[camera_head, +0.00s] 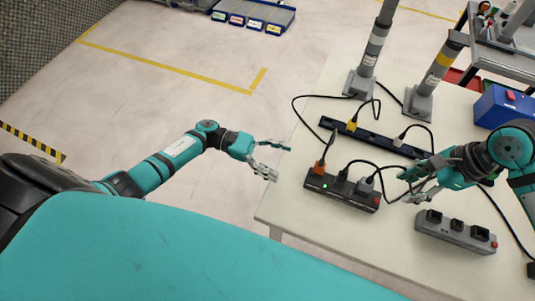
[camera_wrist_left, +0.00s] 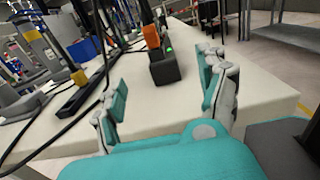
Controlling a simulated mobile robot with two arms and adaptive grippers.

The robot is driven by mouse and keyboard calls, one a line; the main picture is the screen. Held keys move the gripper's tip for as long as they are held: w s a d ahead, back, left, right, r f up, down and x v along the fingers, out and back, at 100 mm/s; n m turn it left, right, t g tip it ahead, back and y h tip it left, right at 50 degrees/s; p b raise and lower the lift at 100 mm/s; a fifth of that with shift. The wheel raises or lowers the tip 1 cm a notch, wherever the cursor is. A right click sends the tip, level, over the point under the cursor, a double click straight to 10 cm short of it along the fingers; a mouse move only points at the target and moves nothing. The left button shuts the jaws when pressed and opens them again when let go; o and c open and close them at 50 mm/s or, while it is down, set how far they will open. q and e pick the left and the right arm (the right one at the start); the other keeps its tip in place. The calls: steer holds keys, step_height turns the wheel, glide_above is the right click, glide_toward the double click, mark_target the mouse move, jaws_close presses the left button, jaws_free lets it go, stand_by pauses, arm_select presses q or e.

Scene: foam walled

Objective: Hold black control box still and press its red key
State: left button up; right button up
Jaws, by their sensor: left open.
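The black control box (camera_head: 318,185) lies on the white table near its left edge. It has a green light, an orange plug and other plugs on top, and a red key (camera_head: 376,201) at its right end. My left gripper (camera_head: 281,163) is open and empty, just left of the box and apart from it. In the left wrist view the box (camera_wrist_left: 165,72) shows end-on beyond the spread fingers (camera_wrist_left: 160,95); its red key is not seen there. My right gripper (camera_head: 403,187) is at the box's right end, near the red key, with its fingers apart and nothing seen between them.
A grey socket box (camera_head: 455,233) with its own red button stands front right on the table (camera_head: 290,205). A long black strip (camera_head: 375,138) with cables lies behind the control box. Two grey posts (camera_head: 418,102) and a blue box (camera_head: 505,106) stand farther back. Loose cables cross the table.

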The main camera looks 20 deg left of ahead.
mark_target(321, 176)
arm_select(q)
steer(key=d, duration=1.4)
steer(key=shift+w+d, duration=0.1)
steer(key=shift+w, duration=0.2)
steer(key=c, duration=1.5)
arm_select(e)
steer(key=shift+c, duration=0.3)
arm_select(q)
steer(key=shift+c, duration=0.2)
arm_select(e)
jaws_close()
